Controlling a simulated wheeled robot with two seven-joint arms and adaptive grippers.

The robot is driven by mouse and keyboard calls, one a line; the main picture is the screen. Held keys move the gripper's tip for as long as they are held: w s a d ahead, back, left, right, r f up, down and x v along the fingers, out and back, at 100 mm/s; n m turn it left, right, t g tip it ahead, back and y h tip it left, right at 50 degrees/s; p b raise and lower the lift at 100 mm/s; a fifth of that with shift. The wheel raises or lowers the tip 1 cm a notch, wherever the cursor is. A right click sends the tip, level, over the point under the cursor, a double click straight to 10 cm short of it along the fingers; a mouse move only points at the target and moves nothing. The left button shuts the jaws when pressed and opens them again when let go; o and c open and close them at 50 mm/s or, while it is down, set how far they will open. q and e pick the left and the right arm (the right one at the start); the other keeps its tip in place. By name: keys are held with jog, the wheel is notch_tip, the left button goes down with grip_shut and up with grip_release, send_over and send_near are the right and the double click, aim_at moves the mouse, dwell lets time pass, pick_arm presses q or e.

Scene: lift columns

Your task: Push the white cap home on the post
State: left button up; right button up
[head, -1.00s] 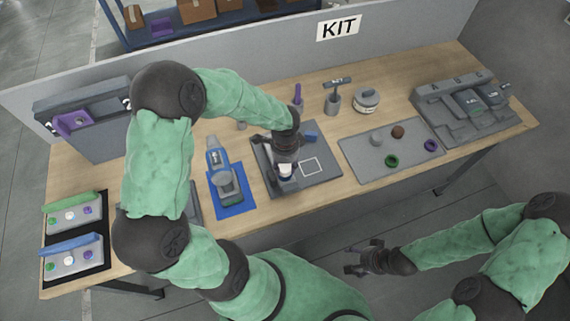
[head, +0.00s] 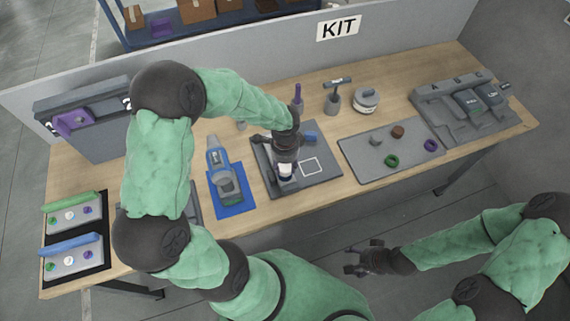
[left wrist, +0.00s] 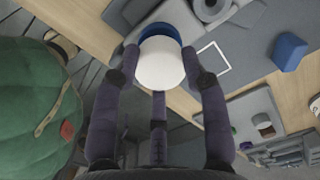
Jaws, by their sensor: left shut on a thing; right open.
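My left gripper (head: 285,168) is over the grey base plate (head: 325,181), with its fingers around the white cap (head: 286,171). In the left wrist view the white cap (left wrist: 161,64) sits between the fingertips, with a blue rim (left wrist: 166,30) showing behind it. The post is hidden by the cap and gripper, so I cannot tell how far the cap sits on it. My right gripper (head: 362,258) is open and empty, off the table's front edge.
A blue block (head: 310,138) and a white square outline (head: 311,167) are on the plate. A blue-grey tool (head: 221,168) stands left on a blue mat (head: 233,208). A grey tray (head: 363,175) with green and purple rings lies right.

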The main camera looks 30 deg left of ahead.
pick_arm(q)
jog(key=shift+s+f, duration=0.15)
jog(key=o, duration=1.2)
jog(key=shift+c, duration=0.2)
jog(key=o, duration=0.5)
jog(key=shift+r, duration=0.25)
jog(key=shift+r+p, duration=0.35)
jog(key=shift+p, duration=0.05)
jog(key=shift+r+p, duration=0.5)
jog(key=shift+r, duration=0.05)
